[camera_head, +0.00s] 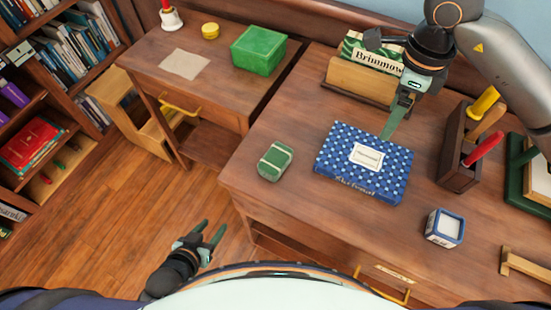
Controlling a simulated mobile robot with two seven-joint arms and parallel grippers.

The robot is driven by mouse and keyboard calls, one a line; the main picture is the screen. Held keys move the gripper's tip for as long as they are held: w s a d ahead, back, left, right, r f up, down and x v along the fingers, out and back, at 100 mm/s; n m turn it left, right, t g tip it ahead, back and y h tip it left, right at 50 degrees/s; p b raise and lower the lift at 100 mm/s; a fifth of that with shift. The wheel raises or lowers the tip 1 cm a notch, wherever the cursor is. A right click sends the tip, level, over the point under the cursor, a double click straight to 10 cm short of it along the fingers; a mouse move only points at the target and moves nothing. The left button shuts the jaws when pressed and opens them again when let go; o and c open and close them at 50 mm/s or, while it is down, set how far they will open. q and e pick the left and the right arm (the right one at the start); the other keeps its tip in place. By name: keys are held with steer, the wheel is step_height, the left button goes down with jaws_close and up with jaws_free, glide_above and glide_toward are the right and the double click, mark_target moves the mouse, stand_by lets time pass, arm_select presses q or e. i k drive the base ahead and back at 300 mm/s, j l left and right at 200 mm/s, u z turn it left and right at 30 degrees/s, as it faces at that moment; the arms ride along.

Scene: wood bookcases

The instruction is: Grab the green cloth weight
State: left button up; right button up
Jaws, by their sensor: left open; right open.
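The green cloth weight (275,161) is a small green block with pale bands. It lies on the near desk (240,182), close to its left edge. My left gripper (215,235) is low at the bottom of the head view, below and left of the weight and apart from it, its two fingers spread and empty. My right gripper (392,127) points down beside the top right part of the blue patterned book (340,178), to the right of the weight. Its fingers overlap in this view and nothing shows between them.
A wooden holder with a sign (365,80) stands at the back. A dark tool rack (455,150) and a small blue-white box (444,228) stand at right. A green box (258,50) sits on the side desk. Desk space around the weight is clear.

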mark_target(277, 160)
steer(key=k+j+u, duration=0.25)
steer(key=u, duration=0.15)
steer(key=k+j+u, duration=0.2)
steer(key=u, duration=0.2)
steer(key=j, duration=0.1)
